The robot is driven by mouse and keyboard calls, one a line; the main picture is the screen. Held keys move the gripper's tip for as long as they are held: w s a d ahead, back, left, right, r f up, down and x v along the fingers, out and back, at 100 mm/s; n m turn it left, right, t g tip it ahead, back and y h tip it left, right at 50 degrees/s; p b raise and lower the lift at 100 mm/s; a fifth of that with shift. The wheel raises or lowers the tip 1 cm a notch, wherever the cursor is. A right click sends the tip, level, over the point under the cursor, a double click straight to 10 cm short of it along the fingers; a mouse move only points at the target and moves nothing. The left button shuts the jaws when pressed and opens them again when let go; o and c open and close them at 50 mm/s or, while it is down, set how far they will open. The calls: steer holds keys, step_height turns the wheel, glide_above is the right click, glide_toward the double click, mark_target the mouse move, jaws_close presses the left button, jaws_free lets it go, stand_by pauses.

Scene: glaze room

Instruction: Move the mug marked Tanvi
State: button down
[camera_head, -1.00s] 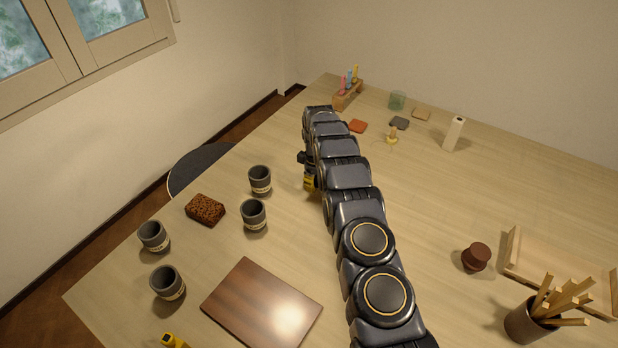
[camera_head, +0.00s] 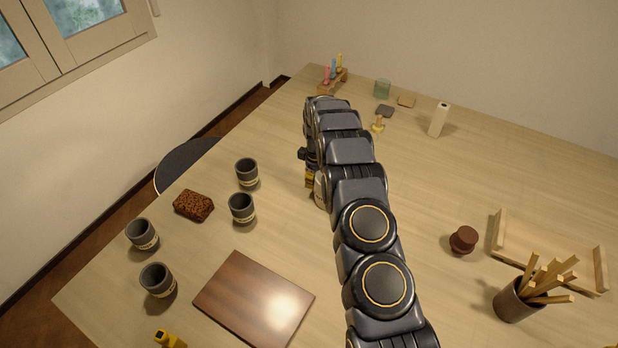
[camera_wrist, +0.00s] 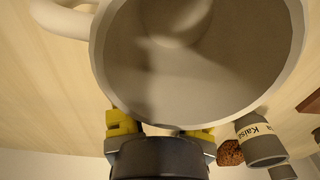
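A pale mug (camera_head: 320,192) stands beside my gripper (camera_head: 309,181) in the head view, partly hidden by my arm. In the wrist view this mug (camera_wrist: 205,70) is very close, its wide mouth filling the top and its handle at the upper left. No name on it is readable. The yellow fingers of my gripper (camera_wrist: 160,126) are apart at the near edge of its rim; whether they press on it is unclear. A grey mug (camera_wrist: 262,145) with a label reading Kaisa is at the lower right. In the head view, labelled grey mugs (camera_head: 247,173), (camera_head: 242,209), (camera_head: 142,235), (camera_head: 158,281) stand at left.
A brown sponge (camera_head: 193,206) lies among the grey mugs. A dark wooden board (camera_head: 254,299) is in front of them. A wooden tray (camera_head: 540,254), a pot of sticks (camera_head: 514,301) and a brown knob-shaped item (camera_head: 463,239) are at right. A white block (camera_head: 438,119) stands behind.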

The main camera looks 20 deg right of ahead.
steer(key=s+d, duration=1.3)
steer(key=shift+d, duration=0.1)
